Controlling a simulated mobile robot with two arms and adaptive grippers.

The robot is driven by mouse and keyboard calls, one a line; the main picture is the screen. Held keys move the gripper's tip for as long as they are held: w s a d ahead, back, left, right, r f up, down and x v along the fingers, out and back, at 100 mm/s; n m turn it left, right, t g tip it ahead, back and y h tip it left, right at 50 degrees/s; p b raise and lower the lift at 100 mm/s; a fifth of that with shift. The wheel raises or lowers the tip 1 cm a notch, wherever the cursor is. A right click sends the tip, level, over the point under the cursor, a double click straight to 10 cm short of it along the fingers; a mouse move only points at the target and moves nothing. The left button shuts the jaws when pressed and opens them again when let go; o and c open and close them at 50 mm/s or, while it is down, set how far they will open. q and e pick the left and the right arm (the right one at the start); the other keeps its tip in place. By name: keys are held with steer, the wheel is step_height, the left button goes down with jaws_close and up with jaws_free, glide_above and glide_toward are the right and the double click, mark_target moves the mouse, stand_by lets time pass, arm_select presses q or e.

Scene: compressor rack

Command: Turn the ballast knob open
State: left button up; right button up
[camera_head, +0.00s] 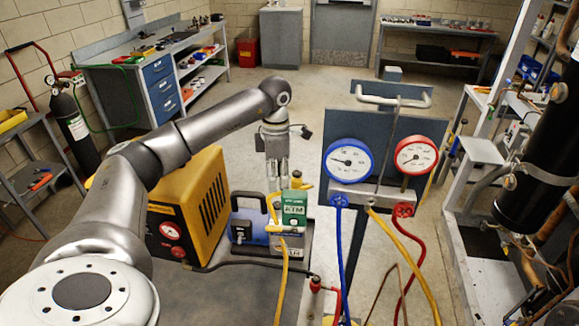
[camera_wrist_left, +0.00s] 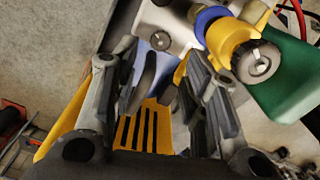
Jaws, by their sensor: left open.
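The pump (camera_head: 242,222) with a blue and dark body stands beside the yellow machine, with a green box (camera_head: 294,207) marked ATM at its right. My left gripper (camera_head: 277,178) points down just above the pump's top. In the left wrist view its open fingers (camera_wrist_left: 160,65) have a small round grey knob (camera_wrist_left: 160,40) just beyond and between their tips, apparently ungripped. A larger metal knob (camera_wrist_left: 256,62) on a yellow collar sits to the right, outside the fingers. I cannot tell for sure which is the ballast knob. My right gripper is not in view.
The yellow machine (camera_head: 206,200) is close on the left of the pump. A gauge manifold with a blue gauge (camera_head: 348,161) and a red gauge (camera_head: 415,156) stands to the right, with hoses hanging below. The floor behind is largely clear.

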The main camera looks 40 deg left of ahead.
mark_target(278, 203)
arm_select(q)
steer(key=shift+w+f, duration=0.1)
steer(key=shift+w, duration=0.15)
steer(key=f+b, duration=0.1)
steer(key=s+f+b, duration=0.1)
steer(key=f+b, duration=0.1)
steer(key=shift+f, duration=0.3)
steer(key=f+b, duration=0.5)
steer(key=shift+w+f, duration=0.2)
steer(key=shift+f, duration=0.15)
steer(key=shift+r+m, duration=0.45)
steer(key=shift+m, duration=0.55)
steer(key=shift+m+p, duration=0.3)
steer(key=shift+m, duration=0.7)
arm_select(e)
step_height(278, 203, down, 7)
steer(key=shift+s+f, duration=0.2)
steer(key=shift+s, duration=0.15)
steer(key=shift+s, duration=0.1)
